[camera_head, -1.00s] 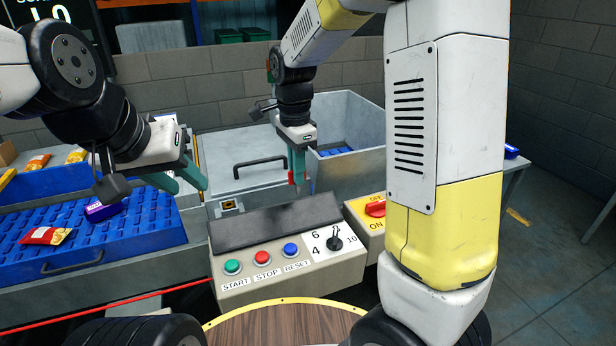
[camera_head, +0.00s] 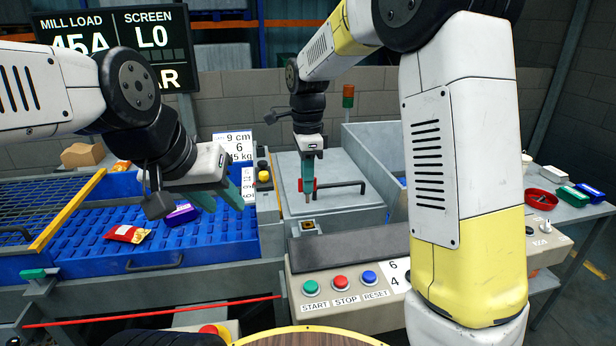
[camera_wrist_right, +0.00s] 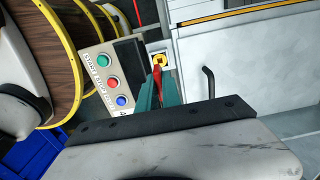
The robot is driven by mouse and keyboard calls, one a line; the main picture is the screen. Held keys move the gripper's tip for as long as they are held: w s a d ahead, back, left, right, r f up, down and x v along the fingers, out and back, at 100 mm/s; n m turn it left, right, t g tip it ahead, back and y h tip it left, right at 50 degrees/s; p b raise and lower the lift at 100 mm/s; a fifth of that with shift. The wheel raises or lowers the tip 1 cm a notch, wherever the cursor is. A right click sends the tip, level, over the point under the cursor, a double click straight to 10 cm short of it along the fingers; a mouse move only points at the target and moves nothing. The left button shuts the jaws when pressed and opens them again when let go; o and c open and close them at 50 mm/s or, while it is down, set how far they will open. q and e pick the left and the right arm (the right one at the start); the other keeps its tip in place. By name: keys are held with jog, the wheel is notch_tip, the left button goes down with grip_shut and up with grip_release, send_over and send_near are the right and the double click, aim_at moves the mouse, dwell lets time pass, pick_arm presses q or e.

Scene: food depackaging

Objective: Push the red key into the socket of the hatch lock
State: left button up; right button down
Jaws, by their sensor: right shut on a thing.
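My right gripper (camera_head: 308,188) is shut on the red key (camera_head: 300,185) and holds it upright, tip down, above the hatch. The lock socket (camera_head: 308,225) is a small yellow-rimmed block near the front edge of the grey hatch lid (camera_head: 345,205). The key's tip is just above the socket in the head view, apparently apart from it. In the right wrist view the red key (camera_wrist_right: 157,78) shows between the teal fingers, close to the yellow socket (camera_wrist_right: 159,61); the fingers hide part of it. My left gripper (camera_head: 225,197) is open and empty over the blue tray's right side.
A control box (camera_head: 345,290) with START, STOP and RESET buttons stands in front of the hatch. A dark handle (camera_head: 345,186) rises from the lid right of the key. A blue tray (camera_head: 75,235) with a red and a purple packet lies left.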

aim_at(308, 200)
jog(key=shift+f, duration=2.85)
jog(key=shift+f, duration=2.05)
jog(key=c, duration=1.5)
grip_release()
jog(key=shift+o, duration=0.2)
jog(key=shift+r, duration=0.15)
notch_tip(308, 200, up, 7)
jog(key=shift+f, duration=0.1)
jog(key=shift+r, duration=0.35)
